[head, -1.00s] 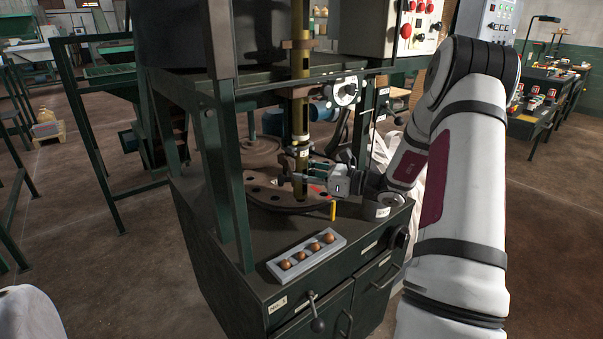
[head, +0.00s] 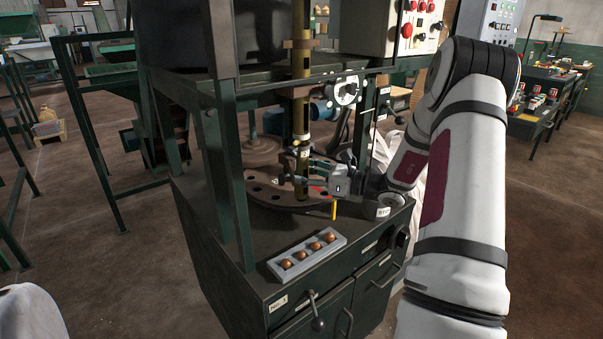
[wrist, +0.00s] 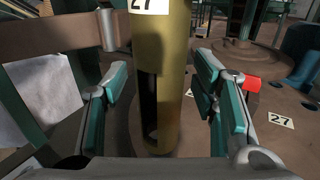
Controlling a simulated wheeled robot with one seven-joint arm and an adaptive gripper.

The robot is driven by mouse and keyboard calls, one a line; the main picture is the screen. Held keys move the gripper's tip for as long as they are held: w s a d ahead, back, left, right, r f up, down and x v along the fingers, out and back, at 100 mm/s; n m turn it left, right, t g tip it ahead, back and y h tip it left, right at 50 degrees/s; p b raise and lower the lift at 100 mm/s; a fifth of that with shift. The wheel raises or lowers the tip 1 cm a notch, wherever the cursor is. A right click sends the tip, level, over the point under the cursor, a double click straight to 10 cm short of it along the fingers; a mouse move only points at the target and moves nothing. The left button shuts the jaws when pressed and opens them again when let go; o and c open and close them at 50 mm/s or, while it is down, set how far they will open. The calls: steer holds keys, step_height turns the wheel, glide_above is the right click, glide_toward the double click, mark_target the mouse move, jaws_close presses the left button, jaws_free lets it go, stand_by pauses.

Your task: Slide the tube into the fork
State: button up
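The tube (head: 302,118) is a tall brass-coloured pipe standing upright in the machine frame. In the wrist view the tube (wrist: 163,60) fills the middle, with a dark slot low on its side and a white "27" label near the top. My gripper (head: 303,173) reaches in from the right. In the wrist view my gripper (wrist: 158,92) has a teal pad on each side of the tube, with visible gaps, so it is open around it. A brown bracket (wrist: 60,38) runs to the tube from the left; I cannot tell whether it is the fork.
A brown round plate with holes (head: 262,190) lies under the tube on the machine's cabinet. A grey tray (head: 308,258) with several brown balls sits in front. Green frame posts (head: 233,170) stand at the left, and a control box with red buttons (head: 412,28) is above right.

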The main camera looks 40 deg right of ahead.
steer(key=v, duration=1.2)
